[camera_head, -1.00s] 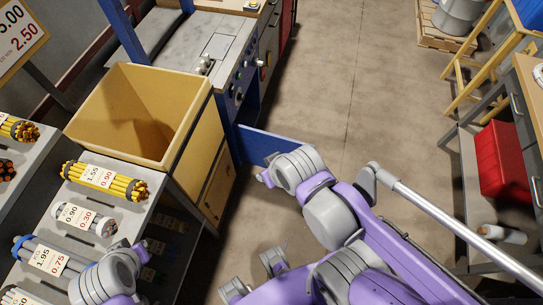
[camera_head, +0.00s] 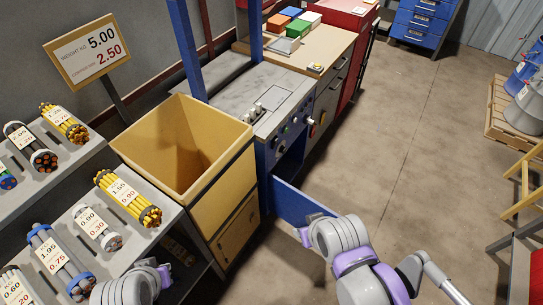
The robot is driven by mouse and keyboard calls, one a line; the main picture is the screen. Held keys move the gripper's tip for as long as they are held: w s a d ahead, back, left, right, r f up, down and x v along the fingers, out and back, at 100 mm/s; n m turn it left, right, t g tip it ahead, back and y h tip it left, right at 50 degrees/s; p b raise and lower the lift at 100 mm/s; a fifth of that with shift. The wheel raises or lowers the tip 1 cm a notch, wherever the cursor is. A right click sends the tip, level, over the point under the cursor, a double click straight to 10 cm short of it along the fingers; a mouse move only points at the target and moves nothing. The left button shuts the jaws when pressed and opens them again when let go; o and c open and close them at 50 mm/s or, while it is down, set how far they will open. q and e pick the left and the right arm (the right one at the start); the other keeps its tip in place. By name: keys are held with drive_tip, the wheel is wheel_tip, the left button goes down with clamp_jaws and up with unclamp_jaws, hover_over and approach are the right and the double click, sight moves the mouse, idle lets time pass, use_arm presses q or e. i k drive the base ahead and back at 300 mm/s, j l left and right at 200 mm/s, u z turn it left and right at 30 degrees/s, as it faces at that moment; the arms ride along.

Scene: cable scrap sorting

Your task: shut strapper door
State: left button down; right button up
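The strapper (camera_head: 262,90) is a blue machine with a grey top and a front panel of knobs. Its blue door (camera_head: 296,204) stands open, swung out to the right from the lower front. The dark opening behind it shows only in part. My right gripper (camera_head: 306,236) is at the door's outer end, close to it; I cannot tell whether they touch. Its fingers are mostly hidden behind the wrist. My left gripper (camera_head: 163,274) is low at the left, by the cable shelf, away from the door. Its finger gap is unclear.
A yellow bin (camera_head: 190,160) stands left of the strapper. The shelf (camera_head: 165,222) with tagged cable bundles is at the left. A workbench (camera_head: 335,45) with coloured boxes is behind. A pallet (camera_head: 497,120) with drums stands at the right. The middle floor is clear.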

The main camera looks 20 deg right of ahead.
sight(287, 202)
drive_tip(key=l+u, duration=0.1)
drive_tip(key=l, duration=0.45)
drive_tip(key=k+l, duration=0.1)
drive_tip(key=l, duration=0.45)
drive_tip(key=l+u, duration=0.15)
drive_tip(key=l, duration=0.4)
drive_tip(key=k+l+u, duration=0.1)
drive_tip(key=l, duration=0.4)
